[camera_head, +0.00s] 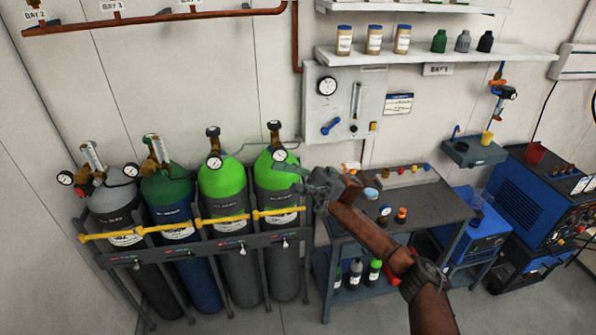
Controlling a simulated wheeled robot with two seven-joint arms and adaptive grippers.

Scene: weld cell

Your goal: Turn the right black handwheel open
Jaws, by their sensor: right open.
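Two bright green-topped cylinders stand at the right of the rack, each with a black handwheel on its valve. The right black handwheel (273,125) tops the right bright green cylinder (266,180), above a brass valve and a round gauge (280,155). The left black handwheel (212,131) is on the neighbouring cylinder. My right gripper (283,178) is open, in front of the right cylinder's shoulder in the picture, below and slightly right of the handwheel. It appears apart from the wheel. My left gripper is not in view.
A grey cylinder (110,200) and a dark green-topped cylinder (166,186) stand to the left. A yellow bar (165,225) crosses all the cylinders. A wall panel (343,104) and a workbench (440,200) with small items are to the right.

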